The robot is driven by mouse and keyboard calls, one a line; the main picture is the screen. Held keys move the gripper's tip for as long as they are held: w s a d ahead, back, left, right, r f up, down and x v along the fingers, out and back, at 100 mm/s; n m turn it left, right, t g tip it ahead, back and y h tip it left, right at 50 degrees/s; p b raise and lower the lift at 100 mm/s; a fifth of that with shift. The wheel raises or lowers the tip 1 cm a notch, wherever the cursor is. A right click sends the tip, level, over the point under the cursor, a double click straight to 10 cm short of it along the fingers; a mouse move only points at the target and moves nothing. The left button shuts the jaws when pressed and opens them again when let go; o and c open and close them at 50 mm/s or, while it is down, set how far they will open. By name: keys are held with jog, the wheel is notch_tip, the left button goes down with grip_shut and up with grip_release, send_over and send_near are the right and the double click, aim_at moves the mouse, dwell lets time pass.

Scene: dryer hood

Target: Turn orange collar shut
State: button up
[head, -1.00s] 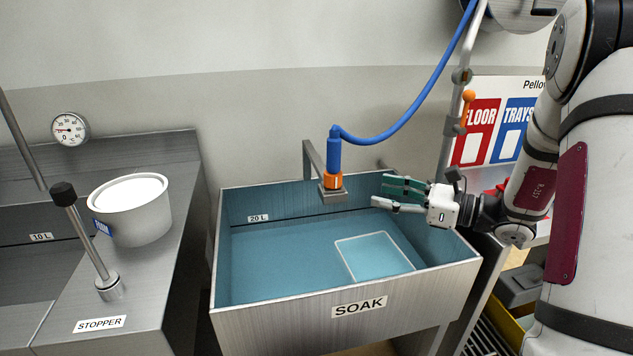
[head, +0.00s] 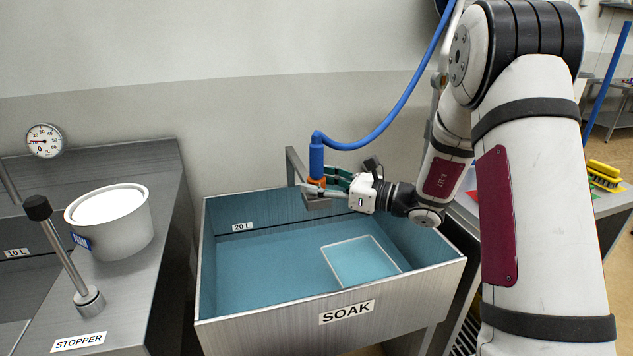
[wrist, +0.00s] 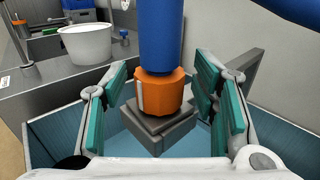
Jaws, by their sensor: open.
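The orange collar (head: 317,183) sits at the lower end of a blue cylinder (head: 316,155), above a grey square block (head: 316,203) on a bracket over the soak sink. In the wrist view the collar (wrist: 163,92) is a faceted orange ring with a pale vertical mark on its left side. My gripper (head: 329,187) is open at the collar, coming from the right. In the wrist view its green-padded fingers (wrist: 165,100) stand left and right of the collar, with a gap on each side. In the head view the fingers partly hide the collar.
The soak sink (head: 345,313) below holds blue water and a clear tray outline (head: 362,262). A blue hose (head: 395,112) loops from the cylinder up to the right. A white tub (head: 112,228) and the stopper lever (head: 62,250) stand on the left counter.

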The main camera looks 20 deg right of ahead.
jog(key=shift+w+a, duration=0.2)
jog(key=shift+a, duration=0.05)
jog(key=c, duration=1.2)
jog(key=shift+m+t+h, duration=0.9)
jog(key=shift+t+h, duration=0.1)
jog(key=o, duration=1.2)
jog(key=v, duration=1.2)
